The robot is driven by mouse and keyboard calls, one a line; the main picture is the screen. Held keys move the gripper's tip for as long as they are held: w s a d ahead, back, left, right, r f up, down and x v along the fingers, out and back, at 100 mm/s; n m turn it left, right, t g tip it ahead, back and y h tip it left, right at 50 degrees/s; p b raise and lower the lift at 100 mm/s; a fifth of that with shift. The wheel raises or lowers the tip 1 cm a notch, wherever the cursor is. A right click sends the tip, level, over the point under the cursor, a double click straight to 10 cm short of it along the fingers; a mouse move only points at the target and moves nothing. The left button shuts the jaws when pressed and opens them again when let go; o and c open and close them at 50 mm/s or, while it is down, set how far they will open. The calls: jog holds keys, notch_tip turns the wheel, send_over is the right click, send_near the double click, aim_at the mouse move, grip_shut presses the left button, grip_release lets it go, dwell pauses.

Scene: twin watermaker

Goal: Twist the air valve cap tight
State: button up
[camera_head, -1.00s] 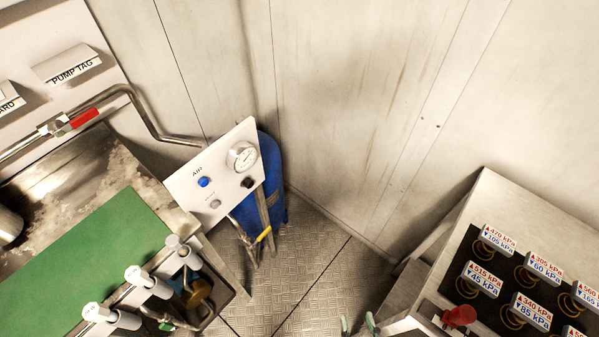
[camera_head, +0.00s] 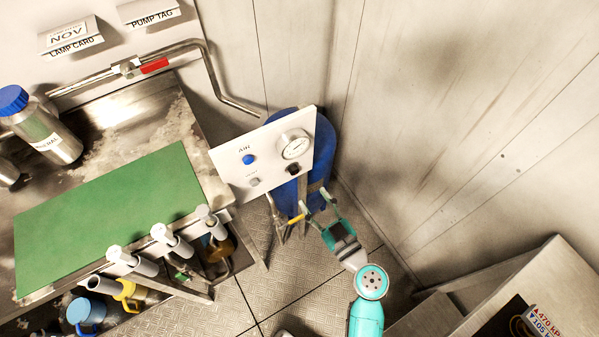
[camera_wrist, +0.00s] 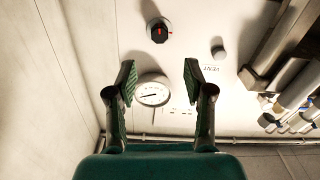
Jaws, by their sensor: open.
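The white AIR panel (camera_head: 225,165) stands in front of a blue cylinder (camera_head: 322,140). It carries a blue round cap (camera_head: 248,159) near the AIR lettering, a dial gauge (camera_head: 296,144), a small grey vent knob (camera_head: 254,182) and a black knob (camera_head: 293,169). I cannot tell which of these is the air valve cap. My gripper (camera_head: 317,203) is open and empty, just below and right of the panel. In the wrist view, the gauge (camera_wrist: 153,91) shows between the fingers; the black knob (camera_wrist: 160,30) with a red mark and the vent knob (camera_wrist: 218,52) lie beyond. The blue cap is not seen there.
A steel bench with a green mat (camera_head: 110,220) and several grey-handled fittings stands left. A red-handled pipe (camera_head: 154,66) runs along the wall above. A yellow-handled valve (camera_head: 296,219) hangs under the panel. A metal cabinet (camera_head: 520,290) stands at lower right.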

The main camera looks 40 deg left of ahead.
aim_at(295, 172)
jog(key=x, duration=0.9)
jog(key=shift+a, duration=0.1)
grip_shut()
